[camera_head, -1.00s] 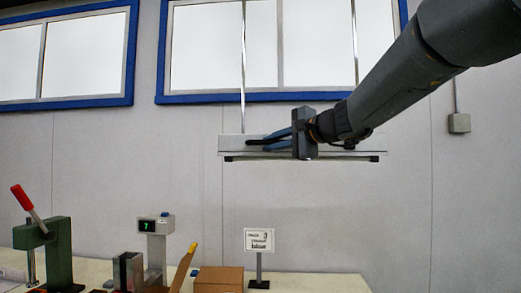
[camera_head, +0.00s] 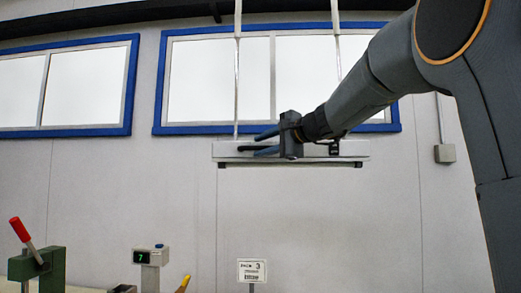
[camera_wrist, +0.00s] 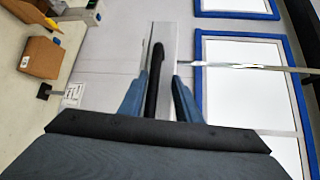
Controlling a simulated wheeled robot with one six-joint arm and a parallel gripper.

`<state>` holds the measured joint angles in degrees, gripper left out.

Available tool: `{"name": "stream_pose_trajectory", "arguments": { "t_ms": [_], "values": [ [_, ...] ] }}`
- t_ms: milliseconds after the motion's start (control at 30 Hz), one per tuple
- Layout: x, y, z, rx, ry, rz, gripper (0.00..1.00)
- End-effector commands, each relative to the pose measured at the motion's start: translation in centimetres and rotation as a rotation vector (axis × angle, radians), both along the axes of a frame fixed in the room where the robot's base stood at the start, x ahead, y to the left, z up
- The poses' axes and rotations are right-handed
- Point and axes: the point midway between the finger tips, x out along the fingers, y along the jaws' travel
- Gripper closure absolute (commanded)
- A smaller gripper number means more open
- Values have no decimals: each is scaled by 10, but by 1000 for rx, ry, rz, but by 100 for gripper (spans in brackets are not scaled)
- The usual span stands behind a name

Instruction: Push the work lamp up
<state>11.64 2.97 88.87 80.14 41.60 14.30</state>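The work lamp (camera_head: 200,150) is a long pale horizontal bar with a dark strip along its underside, hanging from two thin rods in front of the wall in the head view. My gripper (camera_head: 256,144) is at the lamp, its blue fingers spread one above the other and pointing left along the bar. In the wrist view the lamp (camera_wrist: 165,45) runs upright in the picture, and a dark bar lies between the fingertips of my gripper (camera_wrist: 159,80). The fingers stand apart, with a gap on the right side. Whether a finger touches the lamp I cannot tell.
Blue-framed windows (camera_head: 152,95) are in the wall behind. A bench below carries a green press with a red lever (camera_head: 37,265), a scale with a display (camera_head: 150,257), a sign (camera_head: 252,271) and a cardboard box (camera_wrist: 41,58). The wall below the lamp is clear.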

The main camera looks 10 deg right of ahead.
Motion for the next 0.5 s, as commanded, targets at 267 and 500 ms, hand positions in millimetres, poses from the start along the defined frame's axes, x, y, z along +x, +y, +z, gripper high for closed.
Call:
{"name": "stream_pose_trajectory", "arguments": {
  "t_ms": [267, 500],
  "values": [
    [0, 1, -4, -1, 6, 3, 69],
    [-23, -12, -1, -3, 3, 1, 69]
  ]
}}
